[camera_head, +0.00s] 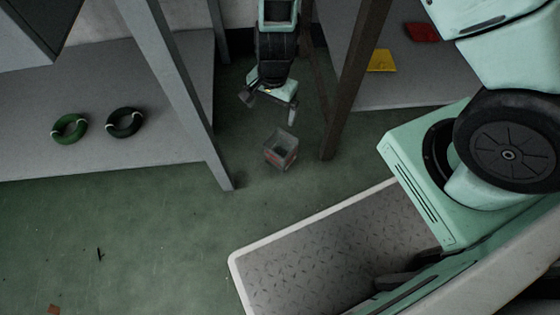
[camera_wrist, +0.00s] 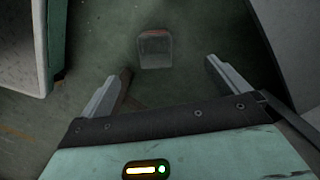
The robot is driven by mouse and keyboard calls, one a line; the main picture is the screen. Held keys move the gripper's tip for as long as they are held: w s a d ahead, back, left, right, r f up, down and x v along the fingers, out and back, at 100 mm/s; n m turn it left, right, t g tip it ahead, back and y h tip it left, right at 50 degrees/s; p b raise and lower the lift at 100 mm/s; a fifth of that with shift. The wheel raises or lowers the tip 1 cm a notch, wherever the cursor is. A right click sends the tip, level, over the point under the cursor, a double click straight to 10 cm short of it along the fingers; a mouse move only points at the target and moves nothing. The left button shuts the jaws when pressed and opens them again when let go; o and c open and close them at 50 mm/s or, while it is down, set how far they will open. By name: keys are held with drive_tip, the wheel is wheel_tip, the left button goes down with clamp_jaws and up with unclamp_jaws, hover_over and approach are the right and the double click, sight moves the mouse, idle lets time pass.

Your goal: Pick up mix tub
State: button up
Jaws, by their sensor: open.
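The mix tub (camera_head: 281,150) is a small grey, open-topped, box-like tub with a reddish patch on its side. It sits on the green floor between two shelf or bench posts. It also shows in the wrist view (camera_wrist: 155,48), at the top middle, ahead of my fingertips. My gripper (camera_head: 271,108) hangs above and slightly behind the tub in the head view. In the wrist view my gripper (camera_wrist: 165,72) has its two fingers wide apart, with nothing between them. The fingers and the tub look apart.
A grey slanted post (camera_head: 182,100) stands left of the tub and a brown post (camera_head: 347,85) right of it. A left shelf (camera_head: 165,75) holds green (camera_head: 69,129) and black (camera_head: 125,122) cable coils. Yellow (camera_head: 381,61) and red (camera_head: 422,32) pieces lie at right. Open floor lies front left.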

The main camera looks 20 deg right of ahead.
drive_tip(key=shift+m+h, duration=0.4)
drive_tip(key=shift+m, duration=0.5)
drive_tip(key=d+f+b, duration=0.1)
drive_tip(key=f+b, duration=0.3)
drive_tip(key=f, duration=0.4)
drive_tip(key=d+f+b, duration=0.1)
drive_tip(key=f+b, duration=0.4)
drive_tip(key=f, duration=0.3)
drive_tip(key=d+f+b, duration=0.1)
drive_tip(key=f+b, duration=0.3)
drive_tip(key=f, duration=0.4)
drive_tip(key=shift+w+d+f, duration=0.1)
drive_tip(key=shift+w+f, duration=0.1)
drive_tip(key=shift+w, duration=0.2)
drive_tip(key=shift+r, duration=0.15)
drive_tip(key=c, duration=1.3)
